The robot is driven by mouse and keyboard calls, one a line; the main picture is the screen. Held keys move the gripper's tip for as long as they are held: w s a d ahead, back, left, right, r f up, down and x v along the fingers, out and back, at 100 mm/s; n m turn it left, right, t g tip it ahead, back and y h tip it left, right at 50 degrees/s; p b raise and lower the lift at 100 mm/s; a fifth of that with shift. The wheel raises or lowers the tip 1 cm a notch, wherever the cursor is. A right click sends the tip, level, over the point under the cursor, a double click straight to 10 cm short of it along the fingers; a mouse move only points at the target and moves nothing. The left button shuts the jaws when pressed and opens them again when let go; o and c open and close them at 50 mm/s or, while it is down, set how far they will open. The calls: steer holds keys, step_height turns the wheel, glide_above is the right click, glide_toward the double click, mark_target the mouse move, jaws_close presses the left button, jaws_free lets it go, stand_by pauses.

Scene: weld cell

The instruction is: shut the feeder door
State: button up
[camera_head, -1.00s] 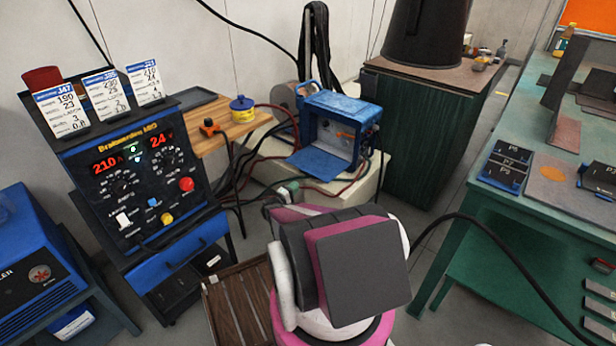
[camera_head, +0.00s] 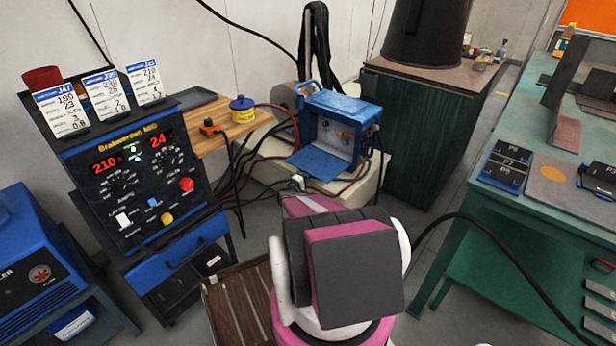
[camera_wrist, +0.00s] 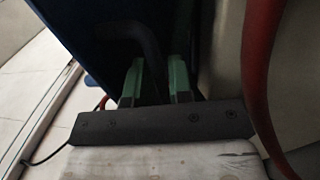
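The wire feeder (camera_head: 338,105) is a blue box on a pale bench at the back centre of the head view. Its door (camera_head: 318,168) hangs open, folded down toward me, and the pale interior shows. My gripper (camera_head: 297,183) is low in front of the door, mostly hidden behind my pink and grey arm. In the wrist view my gripper (camera_wrist: 157,82) has two green fingers apart, with a dark gap between them. A dark blue panel (camera_wrist: 90,35) and a dark curved bar lie just beyond the fingertips. Contact cannot be told.
Red and black cables run around the feeder; a red hose (camera_wrist: 258,80) passes close at the right in the wrist view. The welding power source (camera_head: 140,180) stands left, a green cabinet (camera_head: 425,130) behind right, and a green table (camera_head: 480,240) at right. A slatted wooden surface (camera_head: 240,305) lies below my arm.

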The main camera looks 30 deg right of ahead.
jaws_close()
steer(key=shift+r, duration=0.1)
